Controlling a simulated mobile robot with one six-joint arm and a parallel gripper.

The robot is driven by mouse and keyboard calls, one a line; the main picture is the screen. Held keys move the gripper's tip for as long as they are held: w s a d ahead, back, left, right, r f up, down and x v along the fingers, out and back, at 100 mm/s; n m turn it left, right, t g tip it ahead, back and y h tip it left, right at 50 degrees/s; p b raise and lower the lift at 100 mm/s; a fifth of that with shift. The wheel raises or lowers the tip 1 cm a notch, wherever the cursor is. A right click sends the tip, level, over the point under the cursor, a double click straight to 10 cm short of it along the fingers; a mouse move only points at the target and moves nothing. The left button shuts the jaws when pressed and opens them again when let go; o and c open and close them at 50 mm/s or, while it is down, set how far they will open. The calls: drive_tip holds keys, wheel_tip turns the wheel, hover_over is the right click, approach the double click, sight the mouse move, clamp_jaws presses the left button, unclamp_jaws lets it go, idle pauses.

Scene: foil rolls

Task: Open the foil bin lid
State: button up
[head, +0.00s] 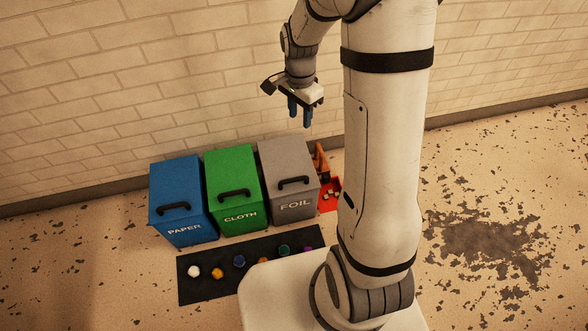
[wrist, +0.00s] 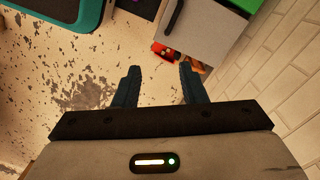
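The grey foil bin (head: 289,168) stands by the wall, marked FOIL, with its lid (head: 283,153) down. A dark bar handle (head: 294,181) sits near the lid's front edge. In the wrist view, the grey bin (wrist: 208,38) is at the upper right, with its dark handle (wrist: 174,16) partly in frame. My gripper (head: 299,117) hangs in the air above and behind the foil bin in the head view, clear of it. In the wrist view, its two blue fingers (wrist: 158,74) are spread apart with nothing between them.
The green cloth bin (head: 234,178) and blue paper bin (head: 182,191) stand left of the foil bin, lids down. A dark mat (head: 200,291) with several small coloured lumps lies in front. A red item (head: 328,195) and an orange object (head: 320,160) are right of the foil bin.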

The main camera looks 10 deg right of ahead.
drive_tip(key=w+f+m+g+b, duration=0.1)
drive_tip(key=f+m+b, duration=0.15)
drive_tip(key=f, duration=0.65)
drive_tip(key=w+f+m+b, duration=0.15)
drive_tip(key=f+b, duration=0.25)
drive_tip(key=f, duration=0.4)
drive_tip(key=w+f+m+g+b, duration=0.1)
drive_tip(key=w+f+b, duration=0.15)
drive_tip(key=f, duration=0.65)
drive_tip(key=b, duration=0.4)
hover_over(298, 174)
drive_tip(key=s+a, duration=0.1)
drive_tip(key=s, duration=0.3)
drive_tip(key=shift+m, duration=0.3)
wheel_tip(298, 174, down, 8)
drive_tip(key=shift+w+a+r, duration=0.1)
drive_tip(key=shift+w+r, duration=0.05)
drive_tip(key=shift+c, duration=0.4)
clamp_jaws()
